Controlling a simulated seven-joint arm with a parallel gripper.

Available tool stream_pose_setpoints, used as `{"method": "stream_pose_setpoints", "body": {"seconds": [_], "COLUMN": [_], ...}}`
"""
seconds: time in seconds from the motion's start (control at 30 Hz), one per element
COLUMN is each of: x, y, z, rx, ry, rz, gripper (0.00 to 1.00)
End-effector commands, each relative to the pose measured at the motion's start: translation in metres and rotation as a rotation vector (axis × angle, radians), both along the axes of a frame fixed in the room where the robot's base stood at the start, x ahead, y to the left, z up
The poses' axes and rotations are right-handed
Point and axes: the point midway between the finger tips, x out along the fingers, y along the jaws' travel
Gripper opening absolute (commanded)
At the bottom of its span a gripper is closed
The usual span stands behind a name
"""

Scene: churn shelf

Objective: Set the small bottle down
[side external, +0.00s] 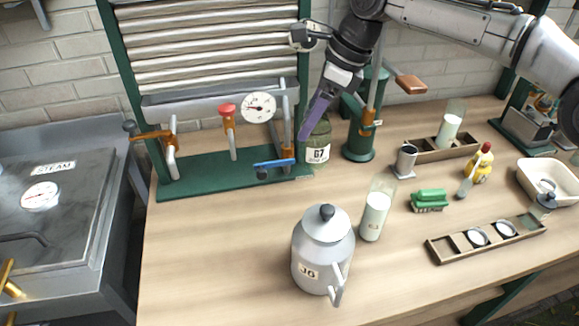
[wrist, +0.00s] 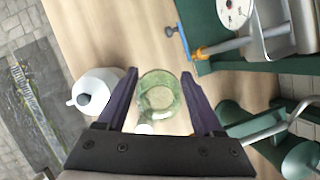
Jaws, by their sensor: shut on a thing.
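A small green glass bottle (side external: 317,143) with a white label reading 67 is beside the right end of the green machine base. My gripper (side external: 306,137) reaches down to it from above and is shut on it. In the wrist view the bottle (wrist: 160,97) sits between the two purple fingers (wrist: 160,80), seen from above into its round mouth. Its lower edge is near the wooden bench, and I cannot tell whether it touches the surface. The far finger is hidden behind the near one in the side view.
The green machine (side external: 225,170) with a dial and blue handle is left of the bottle. A green column (side external: 358,150) stands close on its right. A grey lidded can (side external: 322,262) and a milk bottle (side external: 375,215) stand in front. The bench's left front (side external: 215,250) is clear.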

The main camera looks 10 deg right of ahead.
Motion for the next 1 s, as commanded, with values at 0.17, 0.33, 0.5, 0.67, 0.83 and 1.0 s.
{"method": "stream_pose_setpoints", "body": {"seconds": [0.17,0.33,0.5,0.67,0.83,1.0], "x": [0.003,-0.004,-0.038,-0.087,-0.134,-0.160], "y": [0.001,0.021,0.063,0.108,0.141,0.158], "z": [0.005,-0.015,-0.037,-0.058,-0.072,-0.074], "rx": [0.001,0.000,0.000,0.000,0.001,0.001], "ry": [-0.002,0.002,0.003,0.002,0.001,-0.001], "rz": [0.007,0.063,0.161,0.273,0.363,0.411], "gripper": [0.03,0.03,0.03,0.03,0.03,0.03]}}
